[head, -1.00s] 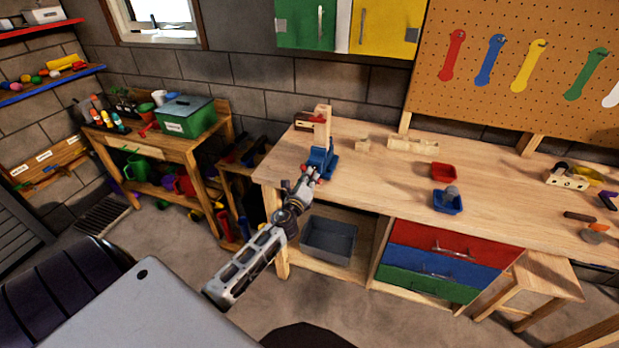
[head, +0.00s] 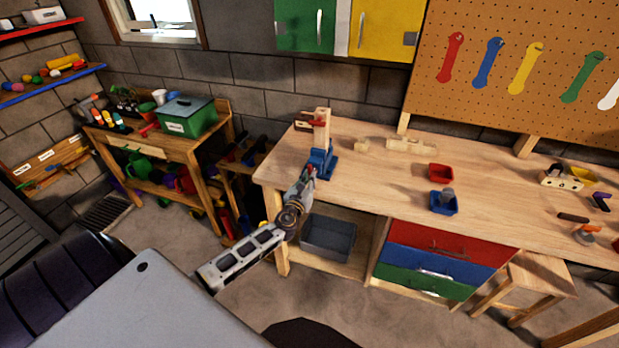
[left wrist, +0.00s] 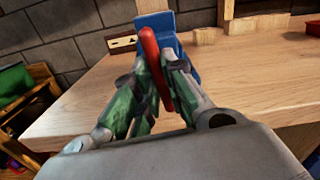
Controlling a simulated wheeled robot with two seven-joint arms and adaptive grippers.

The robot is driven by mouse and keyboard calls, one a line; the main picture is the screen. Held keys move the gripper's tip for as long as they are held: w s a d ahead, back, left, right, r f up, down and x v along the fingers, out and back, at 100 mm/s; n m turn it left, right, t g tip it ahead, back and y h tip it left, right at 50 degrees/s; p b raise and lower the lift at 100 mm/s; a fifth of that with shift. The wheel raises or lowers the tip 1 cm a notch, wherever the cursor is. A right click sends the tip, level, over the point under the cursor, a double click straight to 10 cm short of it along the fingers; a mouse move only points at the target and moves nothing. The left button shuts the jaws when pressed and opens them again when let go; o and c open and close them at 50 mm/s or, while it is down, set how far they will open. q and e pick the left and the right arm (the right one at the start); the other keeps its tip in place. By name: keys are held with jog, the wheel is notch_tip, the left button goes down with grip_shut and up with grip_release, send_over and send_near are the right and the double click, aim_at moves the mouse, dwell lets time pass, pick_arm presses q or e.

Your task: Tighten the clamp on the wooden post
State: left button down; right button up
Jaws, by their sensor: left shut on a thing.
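A blue clamp (head: 323,158) stands at the left end of the workbench, with the upright wooden post (head: 321,128) rising from it. In the left wrist view the clamp's blue body (left wrist: 158,22) is straight ahead, and a red handle bar (left wrist: 150,50) stands nearly upright in front of it. My left gripper (head: 308,174) is at the front of the clamp, over the bench edge. In the left wrist view its green-padded fingers (left wrist: 161,75) are shut on the red handle, one on each side. My right gripper is not in view.
The wooden workbench (head: 365,178) is clear just right of the clamp. Wooden pieces (head: 400,145), a red tray (head: 440,172) and a blue tray (head: 443,203) lie farther right. A grey bin (head: 328,236) sits below the bench top.

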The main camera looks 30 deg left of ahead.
pick_arm(q)
jog(key=shift+s+f, duration=0.15)
jog(key=shift+f, duration=0.1)
jog(key=c, duration=1.8)
grip_release()
jog(key=o, duration=0.3)
jog(key=shift+s+r, duration=0.1)
jog(key=shift+r, duration=0.1)
jog(key=shift+v, duration=5.9)
